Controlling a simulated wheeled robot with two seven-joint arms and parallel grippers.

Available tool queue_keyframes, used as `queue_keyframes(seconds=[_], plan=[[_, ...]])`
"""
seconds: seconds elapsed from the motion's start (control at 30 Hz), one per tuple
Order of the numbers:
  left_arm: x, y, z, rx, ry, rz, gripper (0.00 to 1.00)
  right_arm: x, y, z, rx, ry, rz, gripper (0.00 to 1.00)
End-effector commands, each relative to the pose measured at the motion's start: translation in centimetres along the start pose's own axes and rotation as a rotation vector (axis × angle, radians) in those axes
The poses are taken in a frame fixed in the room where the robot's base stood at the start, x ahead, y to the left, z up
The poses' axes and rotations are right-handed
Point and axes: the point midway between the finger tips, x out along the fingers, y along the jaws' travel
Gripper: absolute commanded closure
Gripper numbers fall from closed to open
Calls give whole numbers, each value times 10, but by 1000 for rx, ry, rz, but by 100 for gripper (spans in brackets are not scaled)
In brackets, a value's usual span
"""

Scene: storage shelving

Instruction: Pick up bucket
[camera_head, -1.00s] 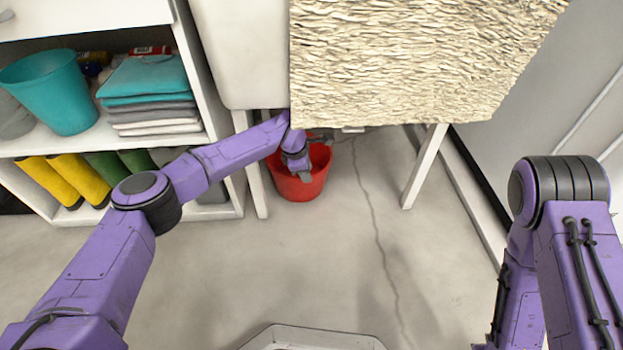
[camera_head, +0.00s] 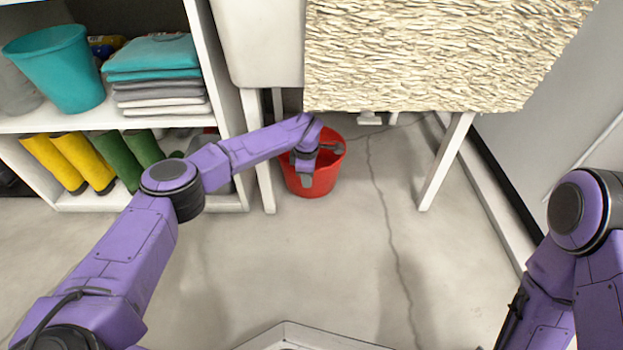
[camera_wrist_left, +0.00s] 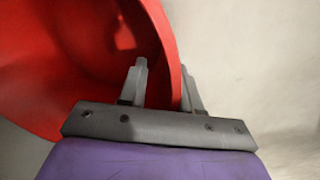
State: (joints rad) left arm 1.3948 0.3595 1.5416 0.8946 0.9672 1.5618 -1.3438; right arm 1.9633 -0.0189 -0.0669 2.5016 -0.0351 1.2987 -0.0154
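A red bucket (camera_head: 319,183) stands upright on the floor under a table, beside its left leg. My left gripper (camera_head: 318,165) reaches down at the bucket's near rim. In the left wrist view, the red bucket (camera_wrist_left: 60,70) fills the upper left. The left gripper (camera_wrist_left: 165,85) straddles the bucket's wall, with one finger inside and the other outside. The fingers are apart, and a gap shows between the inner finger and the wall. The outer finger is partly hidden by the rim. My right arm shows at the right edge, but its gripper is out of view.
A table with a rough, cream textured front (camera_head: 430,60) overhangs the bucket; its white leg (camera_head: 447,160) stands to the right. Shelving (camera_head: 225,75) at left holds a teal bucket (camera_head: 60,75), folded cloths (camera_head: 158,80) and boots (camera_head: 85,160). The floor (camera_head: 300,270) in front is clear.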

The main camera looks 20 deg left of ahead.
Motion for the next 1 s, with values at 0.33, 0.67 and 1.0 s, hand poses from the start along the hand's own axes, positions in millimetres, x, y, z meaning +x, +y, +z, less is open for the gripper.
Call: queue_keyframes(seconds=[0.33,0.67,1.0], plan=[[-2,0,0,0,0,0,100,-1,0,-1,-3,-2,1,57],[-2,0,0,0,0,0,100,-1,1,-1,-4,-2,1,57],[-2,0,0,0,0,0,100,-1,1,-1,-4,-2,1,57]])
